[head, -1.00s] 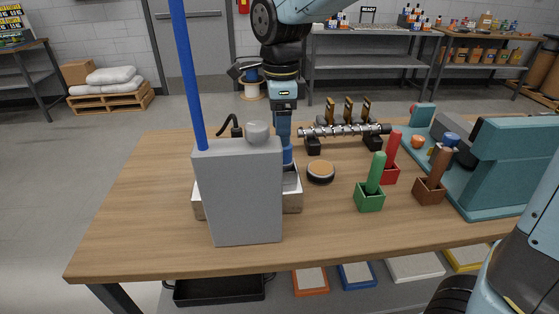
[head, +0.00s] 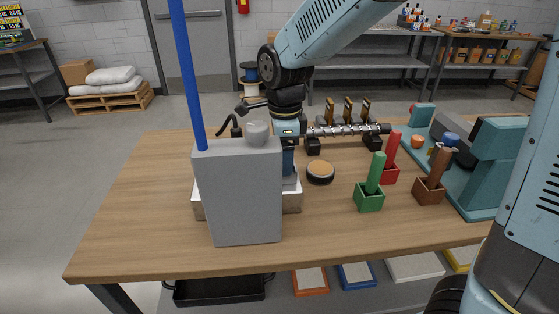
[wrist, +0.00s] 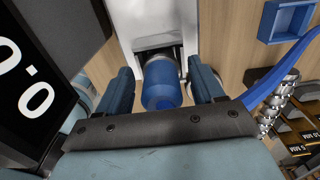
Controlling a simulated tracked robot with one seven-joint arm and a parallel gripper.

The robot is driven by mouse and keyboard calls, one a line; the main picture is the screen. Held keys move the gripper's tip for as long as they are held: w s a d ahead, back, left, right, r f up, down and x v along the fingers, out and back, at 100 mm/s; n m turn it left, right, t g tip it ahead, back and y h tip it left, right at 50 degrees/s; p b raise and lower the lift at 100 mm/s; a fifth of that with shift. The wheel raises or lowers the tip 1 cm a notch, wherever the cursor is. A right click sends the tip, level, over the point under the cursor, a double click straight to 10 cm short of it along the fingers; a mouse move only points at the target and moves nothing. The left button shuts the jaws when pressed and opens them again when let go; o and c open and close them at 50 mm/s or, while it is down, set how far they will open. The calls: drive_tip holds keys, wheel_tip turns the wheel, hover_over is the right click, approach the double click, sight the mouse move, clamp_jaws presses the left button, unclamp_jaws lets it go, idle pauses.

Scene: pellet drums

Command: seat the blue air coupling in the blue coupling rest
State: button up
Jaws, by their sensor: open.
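The blue air coupling (wrist: 162,85) is a blue cylinder between my fingers in the wrist view. Its far end meets a grey metal fitting in a white block. My gripper (wrist: 163,72) is open, with one dark blue finger on each side of the coupling and visible gaps. In the head view my gripper (head: 288,164) points down behind the grey box, and the coupling cannot be made out there. An open blue square holder (wrist: 287,20), which looks like the blue coupling rest, lies at the wrist view's upper right. I cannot find it in the head view.
A grey box (head: 240,195) with a round knob stands in front of my gripper. A blue pole (head: 188,75) rises beside it. Right are a dark disc (head: 320,172), a green holder (head: 369,198) and a metal rail (head: 345,130). The table's left side is clear.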

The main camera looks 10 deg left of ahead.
drive_tip(key=shift+c, duration=0.4)
drive_tip(key=c, duration=1.1)
